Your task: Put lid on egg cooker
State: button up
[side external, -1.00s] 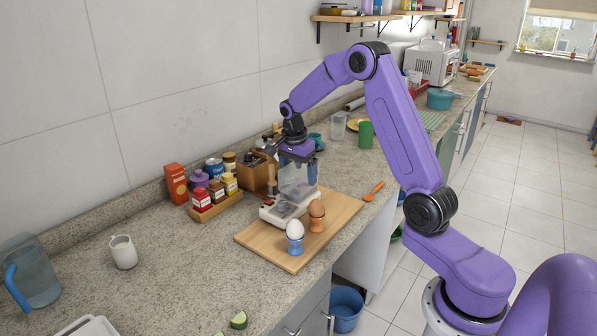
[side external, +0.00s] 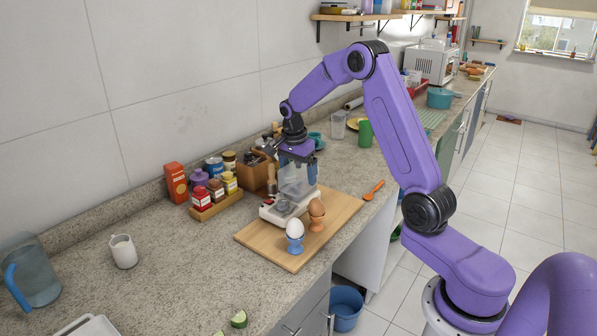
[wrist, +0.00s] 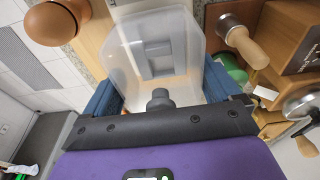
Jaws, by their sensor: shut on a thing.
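The egg cooker (side external: 272,214) is a white base with a grey top on the wooden board. My gripper (side external: 297,158) points down above its far part and is shut on the clear lid (side external: 295,180). In the wrist view the translucent, box-shaped lid (wrist: 150,50) lies between the blue fingers of my gripper (wrist: 158,97), with its dark knob (wrist: 160,98) at the near side. The lid overlaps the base in the side view; I cannot tell whether they touch.
A white egg (side external: 295,229) and a brown egg (side external: 316,208) stand in cups on the wooden board (side external: 336,212) close to the cooker. A spice rack (side external: 215,206) and a utensil box (side external: 256,172) stand behind.

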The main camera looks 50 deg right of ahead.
jog(key=shift+f, duration=0.9)
dwell(1.0)
jog(key=o, duration=0.8)
jog(key=shift+r, duration=0.15)
jog(key=a+r, duration=0.1)
jog(key=r, duration=0.4)
jog(key=a+r, duration=0.1)
jog(key=r, duration=0.5)
jog(key=a+r, duration=0.1)
jog(key=r, duration=0.5)
